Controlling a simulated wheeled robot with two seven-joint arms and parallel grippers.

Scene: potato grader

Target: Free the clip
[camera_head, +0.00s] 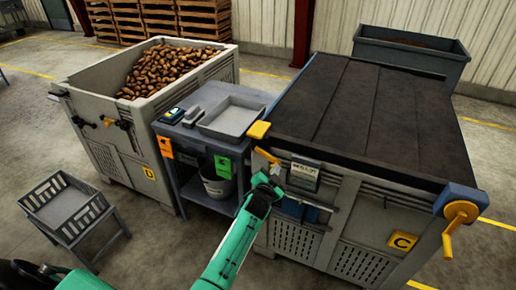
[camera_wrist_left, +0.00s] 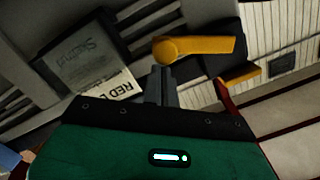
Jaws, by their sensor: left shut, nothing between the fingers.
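A yellow lever-like clip (camera_head: 267,155) sits at the upper left front corner of the dark-covered crate marked C. In the left wrist view the yellow clip (camera_wrist_left: 195,47) lies across the view, with a dark block behind its right end. My left gripper (camera_head: 276,171) is shut and empty, just below the clip in the head view. In the left wrist view its fingertips (camera_wrist_left: 162,70) are together right under the clip's rounded left end. I cannot tell whether they touch it. My right gripper is not in view.
The grey crate (camera_head: 343,200) has a label holder (camera_head: 305,171) beside my gripper and a yellow crank (camera_head: 460,215) at its right corner.

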